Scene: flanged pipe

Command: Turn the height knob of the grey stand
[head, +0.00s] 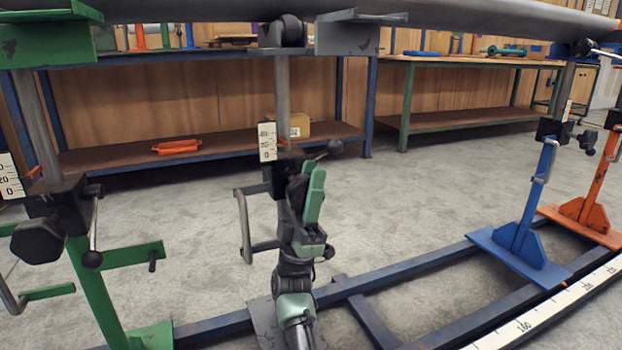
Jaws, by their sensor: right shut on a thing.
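The grey stand (283,92) stands in the middle of the head view, with a grey upright post, a black collar and a small white height scale (267,142). My right gripper (306,182), black with green finger parts, reaches up from below to the front of the collar. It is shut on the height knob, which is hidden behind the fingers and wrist. A thin lever with a black ball end (334,147) sticks out right of the collar. My left gripper is not in view.
A long grey pipe (240,10) runs across the top over the stands. A green stand (92,290) is close on the left; a blue stand (522,225) and an orange stand (592,200) are at right. Blue floor rails (420,279) run below.

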